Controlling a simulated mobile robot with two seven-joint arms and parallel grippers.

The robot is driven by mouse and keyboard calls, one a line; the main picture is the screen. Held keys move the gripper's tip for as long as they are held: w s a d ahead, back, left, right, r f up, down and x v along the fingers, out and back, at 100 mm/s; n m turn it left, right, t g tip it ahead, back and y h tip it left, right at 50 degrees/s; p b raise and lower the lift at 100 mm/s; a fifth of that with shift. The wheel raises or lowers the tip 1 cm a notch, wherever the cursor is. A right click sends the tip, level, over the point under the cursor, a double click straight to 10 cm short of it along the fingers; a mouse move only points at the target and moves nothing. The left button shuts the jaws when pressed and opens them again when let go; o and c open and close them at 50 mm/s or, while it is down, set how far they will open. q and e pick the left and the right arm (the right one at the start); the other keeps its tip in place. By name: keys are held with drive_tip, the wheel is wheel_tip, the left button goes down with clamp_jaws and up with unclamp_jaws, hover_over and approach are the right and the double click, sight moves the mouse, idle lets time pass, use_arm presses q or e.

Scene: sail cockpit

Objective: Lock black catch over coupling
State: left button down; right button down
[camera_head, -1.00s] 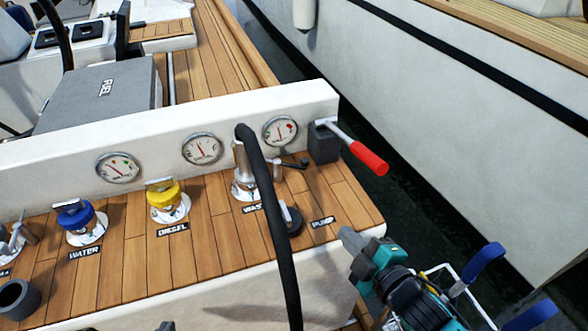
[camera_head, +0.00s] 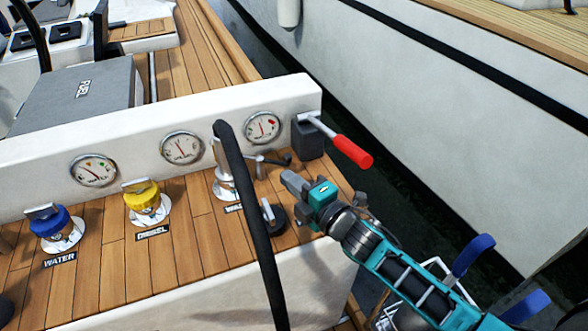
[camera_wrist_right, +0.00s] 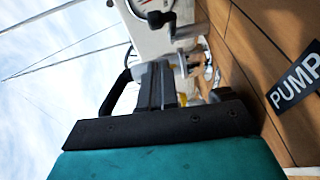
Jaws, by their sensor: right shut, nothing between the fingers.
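The metal coupling (camera_head: 222,182) stands on the wooden deck panel with a black hose (camera_head: 248,215) attached at its top. A small lever with a black end (camera_head: 284,160), apparently the catch, sticks out from the coupling to the right. In the right wrist view a black-ended lever (camera_wrist_right: 158,18) shows beyond the fingers. My right gripper (camera_head: 288,181) is shut and empty, just in front of and below the lever, apart from it as far as I can tell. Its fingers (camera_wrist_right: 160,82) partly hide the coupling in the wrist view. My left gripper is out of view.
A black pump block (camera_head: 309,138) with a red handle (camera_head: 352,151) stands right of the lever. A round black cap (camera_head: 272,218) lies near the hose. Blue (camera_head: 50,225) and yellow (camera_head: 145,200) fillers stand at left. Gauges line the white wall (camera_head: 222,120) behind.

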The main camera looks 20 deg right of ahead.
sight(288, 159)
drive_tip(key=shift+w+d+f, duration=0.1)
drive_tip(key=shift+w+d, duration=0.35)
drive_tip(key=shift+w, duration=0.45)
drive_tip(key=shift+w+d+f, duration=0.1)
drive_tip(key=shift+w+d, duration=0.35)
drive_tip(key=shift+w, duration=0.4)
drive_tip(key=shift+r, duration=0.1)
drive_tip(key=shift+w+d+n+y, duration=0.3)
drive_tip(key=shift+n+y, duration=0.1)
drive_tip(key=shift+y, duration=0.2)
drive_tip(key=shift+w+d+n+g+y, duration=0.2)
drive_tip(key=shift+d+n+g+y, duration=0.1)
drive_tip(key=shift+g+y, duration=0.1)
drive_tip(key=shift+w+d, duration=0.85)
drive_tip(key=shift+w, duration=0.15)
drive_tip(key=shift+s, duration=0.15)
